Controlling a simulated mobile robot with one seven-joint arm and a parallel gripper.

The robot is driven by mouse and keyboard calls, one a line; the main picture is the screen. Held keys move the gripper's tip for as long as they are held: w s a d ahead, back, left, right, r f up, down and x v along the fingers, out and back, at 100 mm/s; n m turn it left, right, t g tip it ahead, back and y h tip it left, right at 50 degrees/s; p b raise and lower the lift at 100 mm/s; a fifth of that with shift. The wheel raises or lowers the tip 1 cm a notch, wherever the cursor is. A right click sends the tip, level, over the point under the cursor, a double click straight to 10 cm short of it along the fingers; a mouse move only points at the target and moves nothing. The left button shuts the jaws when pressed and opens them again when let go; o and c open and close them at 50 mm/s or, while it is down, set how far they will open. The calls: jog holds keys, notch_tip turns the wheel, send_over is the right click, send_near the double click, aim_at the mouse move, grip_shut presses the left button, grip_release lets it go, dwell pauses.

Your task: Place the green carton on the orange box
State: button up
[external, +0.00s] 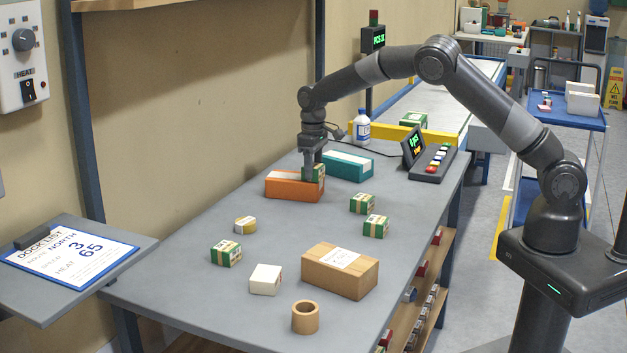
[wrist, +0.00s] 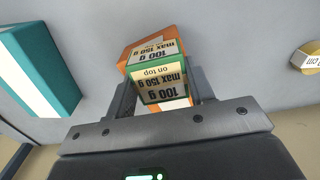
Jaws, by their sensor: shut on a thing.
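The orange box (external: 287,187) lies on the grey table, near the far end. My gripper (external: 313,172) is shut on a green carton (external: 320,173) at the right end of the orange box. In the wrist view the carton (wrist: 157,75) sits between my two fingers (wrist: 157,95), with printed labels facing the camera. The orange box (wrist: 128,57) shows behind it there. The carton looks at or just above the box top; I cannot tell if they touch. Its far side is hidden.
A teal box (external: 347,166) stands close behind the orange box. Several other green cartons (external: 362,204) stand nearer on the table, with a cardboard box (external: 340,271), a white carton (external: 265,280) and a tan ring (external: 305,317). A keypad (external: 432,162) sits at the right.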

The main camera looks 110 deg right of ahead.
jog(key=shift+f, duration=0.15)
jog(key=o, duration=1)
notch_tip(320, 180, up, 12)
jog(key=s+a+r+n+t, duration=0.1)
jog(key=a+r, duration=0.4)
jog(key=a, duration=0.5)
jog(key=a+r+n+t, duration=0.1)
jog(key=a+r, duration=0.4)
jog(key=a, duration=0.5)
jog(key=s+a+r+n+t, duration=0.15)
jog(key=a+r, duration=0.35)
jog(key=a, duration=0.5)
jog(key=s+a+f+n+t, duration=0.1)
jog(key=s+a+f+n, duration=0.1)
jog(key=s+a, duration=0.7)
jog(key=s+a+f+n+t, duration=0.1)
jog(key=s+a+f+n, duration=0.1)
jog(key=s+a, duration=0.7)
jog(key=a+n, duration=0.1)
jog(key=a, duration=0.4)
jog(key=shift+s+f, duration=0.35)
jog(key=shift+f, duration=0.05)
